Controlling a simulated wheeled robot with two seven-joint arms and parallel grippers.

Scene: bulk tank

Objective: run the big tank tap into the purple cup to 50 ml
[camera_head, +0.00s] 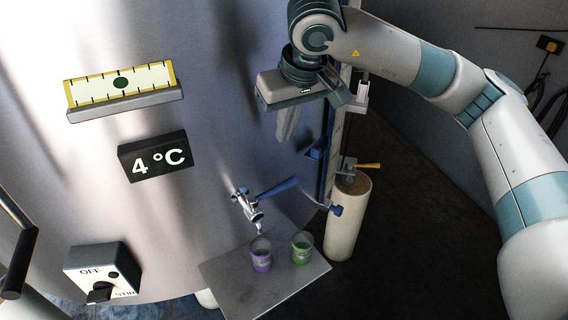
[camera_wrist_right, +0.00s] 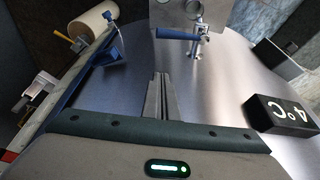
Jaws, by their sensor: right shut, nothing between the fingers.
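The purple cup (camera_head: 261,260) stands upright on a grey square shelf (camera_head: 230,287) under the spout of the big tank tap (camera_head: 248,208). The tap has a blue lever (camera_head: 277,187) pointing right; the lever also shows in the right wrist view (camera_wrist_right: 178,33). I cannot make out a stream or the cup's fill level. My right gripper (camera_head: 287,124) is shut and empty, in front of the tank, above and apart from the lever. Its closed fingers show in the right wrist view (camera_wrist_right: 160,97). My left gripper is not seen.
A green cup (camera_head: 302,249) stands right of the purple one. A cream cylinder (camera_head: 347,218) with a small yellow-handled tap (camera_head: 362,166) stands further right. The tank (camera_head: 200,70) carries a level gauge (camera_head: 121,84), a 4 °C display (camera_head: 155,157) and a switch box (camera_head: 103,271).

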